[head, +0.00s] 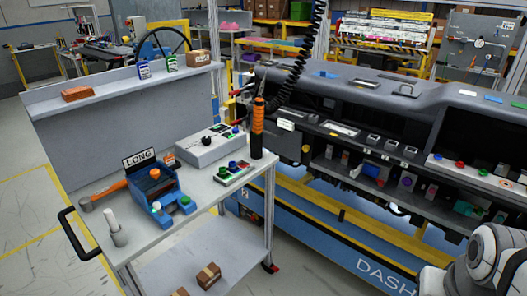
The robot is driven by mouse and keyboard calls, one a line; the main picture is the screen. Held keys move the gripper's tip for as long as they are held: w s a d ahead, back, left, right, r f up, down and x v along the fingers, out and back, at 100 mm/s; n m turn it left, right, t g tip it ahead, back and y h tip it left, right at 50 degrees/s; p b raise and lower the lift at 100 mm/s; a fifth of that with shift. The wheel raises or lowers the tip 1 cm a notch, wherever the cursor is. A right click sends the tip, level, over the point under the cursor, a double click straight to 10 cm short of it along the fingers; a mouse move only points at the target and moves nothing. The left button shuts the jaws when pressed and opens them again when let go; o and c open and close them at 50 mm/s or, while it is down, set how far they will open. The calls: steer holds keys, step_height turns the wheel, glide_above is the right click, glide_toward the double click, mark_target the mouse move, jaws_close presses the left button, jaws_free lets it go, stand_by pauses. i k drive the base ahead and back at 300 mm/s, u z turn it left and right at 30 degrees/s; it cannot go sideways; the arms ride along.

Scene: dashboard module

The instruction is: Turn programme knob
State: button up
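A grey control box (190,152) sits on the cart's top shelf. A small dark round knob (207,140) shows on its top face; I cannot read its markings or its setting. Several other round controls sit along the dashboard, so I cannot tell for sure which one is the programme knob. My gripper is not in view. Only a pale part of my arm shows at the lower right corner, in front of the dashboard and well to the right of the grey box.
The long dashboard module (350,95) stands to the right. A coiled black cable (304,50) hangs above it.

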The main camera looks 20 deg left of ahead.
mark_target(206, 141)
steer(key=u, duration=1.3)
